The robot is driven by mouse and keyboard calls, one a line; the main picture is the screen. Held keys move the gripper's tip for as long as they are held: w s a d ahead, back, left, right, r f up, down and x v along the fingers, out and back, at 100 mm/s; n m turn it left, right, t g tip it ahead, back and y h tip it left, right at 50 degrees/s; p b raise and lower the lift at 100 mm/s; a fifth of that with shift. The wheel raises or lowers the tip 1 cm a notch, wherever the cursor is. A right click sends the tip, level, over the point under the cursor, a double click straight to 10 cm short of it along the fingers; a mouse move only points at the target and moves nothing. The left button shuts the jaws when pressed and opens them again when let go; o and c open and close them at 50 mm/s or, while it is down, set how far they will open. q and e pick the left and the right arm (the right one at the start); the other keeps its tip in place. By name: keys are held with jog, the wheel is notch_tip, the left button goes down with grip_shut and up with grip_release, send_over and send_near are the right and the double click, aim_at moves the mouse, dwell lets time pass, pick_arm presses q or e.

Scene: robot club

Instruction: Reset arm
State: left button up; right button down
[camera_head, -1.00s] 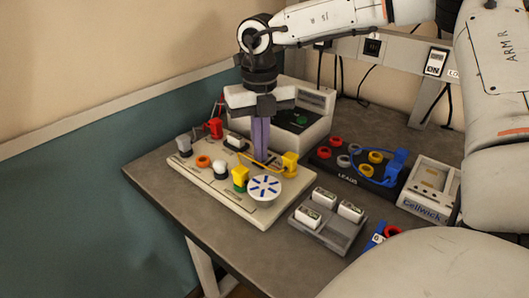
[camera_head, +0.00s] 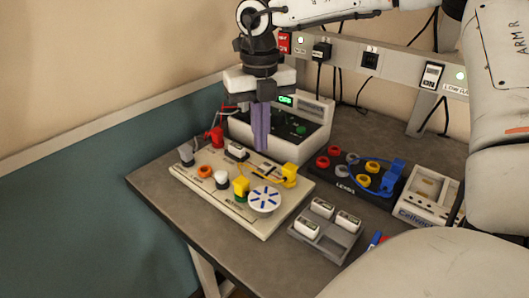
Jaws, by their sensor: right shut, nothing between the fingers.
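My right gripper (camera_head: 260,148) comes in from the top right on my white arm. It points down with its purple fingers together and nothing between them. The fingertips are above the back part of the beige board (camera_head: 238,219), in front of the grey instrument (camera_head: 308,134). I cannot tell the exact gap between the fingertips and the board. My left gripper does not show.
The board bears a red plug (camera_head: 217,137), a yellow plug (camera_head: 290,170) and a white disc (camera_head: 265,198). A black leads tray (camera_head: 332,173), a grey tray (camera_head: 324,240) of white blocks and a beige charger-like box (camera_head: 429,196) stand to the right. Bare table shows at the front.

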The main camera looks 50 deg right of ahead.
jog(key=shift+r, duration=0.5)
